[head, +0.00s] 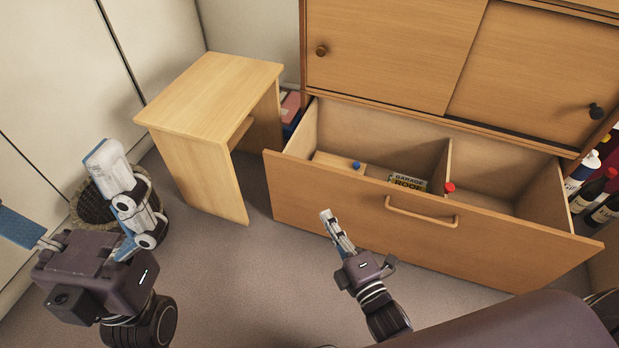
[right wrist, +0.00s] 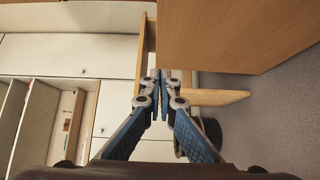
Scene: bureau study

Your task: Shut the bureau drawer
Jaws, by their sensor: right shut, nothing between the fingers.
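The bureau drawer is pulled well out, with its wooden front (head: 430,225) and curved handle (head: 420,212) facing me. Inside it lie a wooden box, a small sign and blue- and red-topped items. My right gripper (head: 325,213) is shut and empty in front of the drawer front, left of the handle and apparently apart from it. In the right wrist view its fingertips (right wrist: 160,75) meet, and a close wooden panel (right wrist: 240,35), apparently the drawer front, fills the upper right. My left gripper (head: 52,185) is spread open and empty near the left wall, its outer finger partly cut off.
A small wooden side table (head: 215,85) stands close to the drawer's left end. A wicker basket (head: 90,205) is behind my left gripper. Bottles (head: 603,207) stand beside the bureau at right. Carpet (head: 250,270) is clear in front of the drawer.

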